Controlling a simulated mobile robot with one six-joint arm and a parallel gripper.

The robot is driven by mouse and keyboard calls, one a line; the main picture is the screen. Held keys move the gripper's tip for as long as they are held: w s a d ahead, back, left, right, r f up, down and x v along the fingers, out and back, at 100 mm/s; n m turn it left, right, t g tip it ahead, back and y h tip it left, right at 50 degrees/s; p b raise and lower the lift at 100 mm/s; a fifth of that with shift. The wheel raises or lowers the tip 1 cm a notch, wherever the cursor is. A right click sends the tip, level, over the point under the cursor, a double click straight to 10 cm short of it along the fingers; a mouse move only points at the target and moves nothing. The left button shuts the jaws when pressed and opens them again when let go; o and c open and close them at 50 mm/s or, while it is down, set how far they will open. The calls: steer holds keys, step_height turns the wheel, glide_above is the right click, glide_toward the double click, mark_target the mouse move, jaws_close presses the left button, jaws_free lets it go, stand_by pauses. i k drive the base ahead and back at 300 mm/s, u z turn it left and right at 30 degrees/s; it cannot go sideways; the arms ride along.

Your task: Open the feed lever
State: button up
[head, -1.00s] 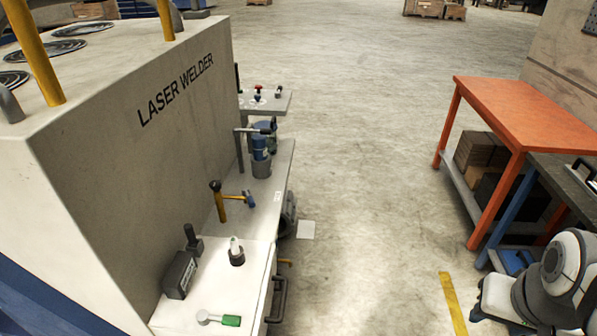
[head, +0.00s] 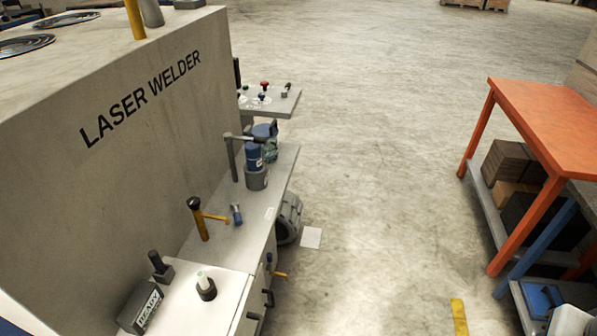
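No part in the head view is labelled as the feed lever, so I cannot tell for certain which one it is. One lever-like part is a dark-topped yellow post (head: 199,220) with a short yellow arm pointing right, close to a small blue piece (head: 236,214), on the grey bench beside the laser welder (head: 150,130). Another is a small yellow handle (head: 279,274) on the bench's front side. A black upright handle (head: 159,266) stands on the white worktop behind a dark box marked READY (head: 139,309). My gripper is not in view.
A blue cylinder in a grey holder (head: 256,178) stands farther along the bench. A small shelf (head: 277,101) with coloured knobs lies beyond. An orange table (head: 545,115) stands at right.

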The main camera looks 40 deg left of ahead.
mark_target(234, 205)
steer(key=z, duration=0.05)
steer(key=i, duration=0.4)
steer(key=u, duration=2.45)
steer(key=i, duration=1)
steer(key=u, duration=0.15)
steer(key=k, duration=0.6)
steer(key=u, duration=1.45)
